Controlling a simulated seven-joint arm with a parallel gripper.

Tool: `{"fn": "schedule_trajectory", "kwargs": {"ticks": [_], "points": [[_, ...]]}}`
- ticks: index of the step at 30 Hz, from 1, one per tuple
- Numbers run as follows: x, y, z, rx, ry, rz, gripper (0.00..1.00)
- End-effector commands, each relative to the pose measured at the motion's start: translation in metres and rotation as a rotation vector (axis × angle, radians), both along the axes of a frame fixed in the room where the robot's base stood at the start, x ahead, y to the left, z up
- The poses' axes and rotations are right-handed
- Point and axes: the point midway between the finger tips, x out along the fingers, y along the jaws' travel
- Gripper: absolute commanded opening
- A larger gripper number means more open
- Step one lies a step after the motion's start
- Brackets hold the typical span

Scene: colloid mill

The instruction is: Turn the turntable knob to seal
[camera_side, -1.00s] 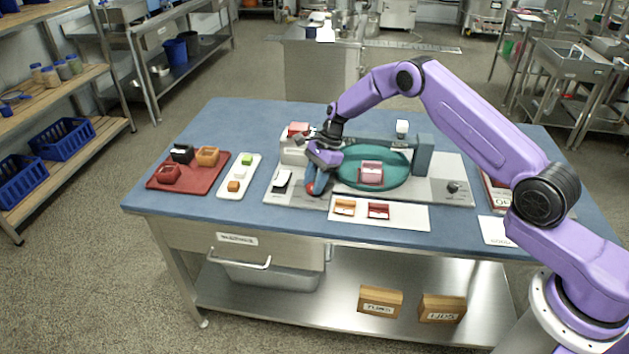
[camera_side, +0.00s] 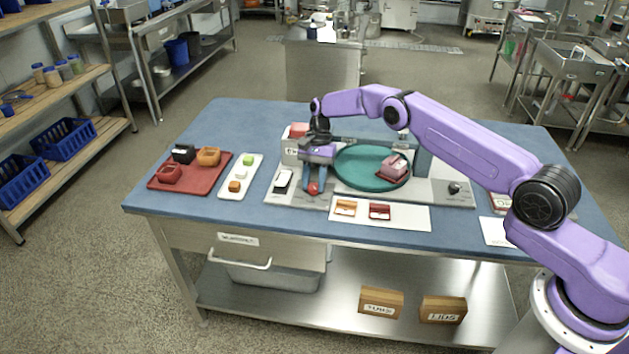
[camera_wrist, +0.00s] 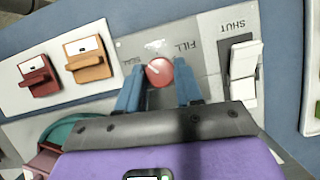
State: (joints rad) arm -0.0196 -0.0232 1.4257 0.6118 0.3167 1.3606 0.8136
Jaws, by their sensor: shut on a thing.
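The red turntable knob (camera_wrist: 159,72) sits on the grey control panel, with a pale pointer line on its top. In the wrist view the word FILL is printed above and to its right, and a partly legible label is to its left. The line seems to point left, toward that label. My gripper (camera_wrist: 158,86) is shut on the knob, a blue finger on either side. In the side view the knob (camera_side: 313,188) shows under my gripper (camera_side: 315,184). The teal turntable (camera_side: 350,176) carries a pink container (camera_side: 395,167) at its right side.
A white rocker switch (camera_side: 283,181) marked SHUT is left of the knob. Orange (camera_side: 345,208) and red (camera_side: 379,212) lids lie on a white mat (camera_side: 410,217) in front. A red tray (camera_side: 190,183) and a white tray (camera_side: 236,190) stand at the left. A black knob (camera_side: 455,188) is at the right.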

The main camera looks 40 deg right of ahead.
Motion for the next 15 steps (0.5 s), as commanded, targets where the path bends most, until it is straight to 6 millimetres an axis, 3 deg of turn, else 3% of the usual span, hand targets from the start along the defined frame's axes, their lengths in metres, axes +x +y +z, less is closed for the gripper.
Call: {"fn": "schedule_trajectory", "kwargs": {"ticks": [15], "points": [[0.0009, -0.0006, 0.0007, -0.001, 0.000, 0.104, 0.05]]}}
